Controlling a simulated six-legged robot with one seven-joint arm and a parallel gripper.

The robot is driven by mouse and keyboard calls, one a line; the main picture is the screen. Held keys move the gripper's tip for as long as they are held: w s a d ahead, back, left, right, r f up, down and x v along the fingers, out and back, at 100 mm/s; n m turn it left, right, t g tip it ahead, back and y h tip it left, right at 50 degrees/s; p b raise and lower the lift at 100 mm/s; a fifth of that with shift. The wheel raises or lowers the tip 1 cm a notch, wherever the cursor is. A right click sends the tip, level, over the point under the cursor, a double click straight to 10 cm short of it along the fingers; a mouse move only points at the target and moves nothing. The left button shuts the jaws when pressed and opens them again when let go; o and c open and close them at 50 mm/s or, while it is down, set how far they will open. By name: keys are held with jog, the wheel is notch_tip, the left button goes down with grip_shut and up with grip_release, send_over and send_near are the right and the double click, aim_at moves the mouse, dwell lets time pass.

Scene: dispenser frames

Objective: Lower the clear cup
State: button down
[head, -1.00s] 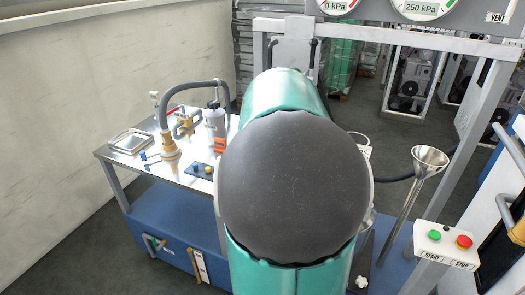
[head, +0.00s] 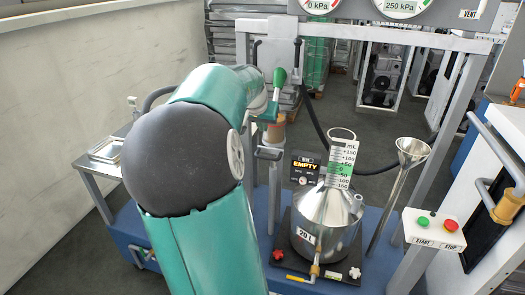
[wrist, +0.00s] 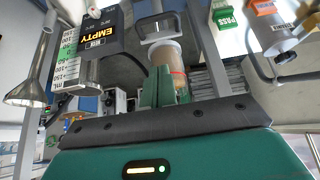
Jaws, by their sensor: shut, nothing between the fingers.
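A translucent tan cylinder (wrist: 167,62) stands upright in the wrist view, just beyond my gripper (wrist: 166,92). It may be the clear cup, but I cannot be sure. A grey loop handle (wrist: 161,27) is close to its end. In the head view the tan cylinder (head: 271,136) shows below my gripper's green end, above the grey loop (head: 268,153). My fingers are shut and empty; I cannot tell whether they touch the cylinder. A clear tube (head: 342,134) with a mL scale rises from the metal vessel at right.
The steel vessel (head: 325,225) sits on a dark base with an EMPTY display (head: 305,168) beside it. A metal funnel (head: 411,150) and a START/STOP box (head: 435,229) stand to the right. My arm hides most of the left bench.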

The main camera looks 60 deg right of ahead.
aim_at(268, 139)
jog(key=x, duration=0.9)
jog(key=shift+d+f, duration=0.15)
jog(key=shift+f, duration=0.2)
jog(key=f, duration=0.4)
jog(key=shift+a+f, duration=0.1)
jog(key=shift+a, duration=0.25)
jog(key=shift+f, duration=0.1)
notch_tip(268, 139, down, 6)
jog(key=shift+f, duration=0.25)
jog(key=shift+a, duration=0.1)
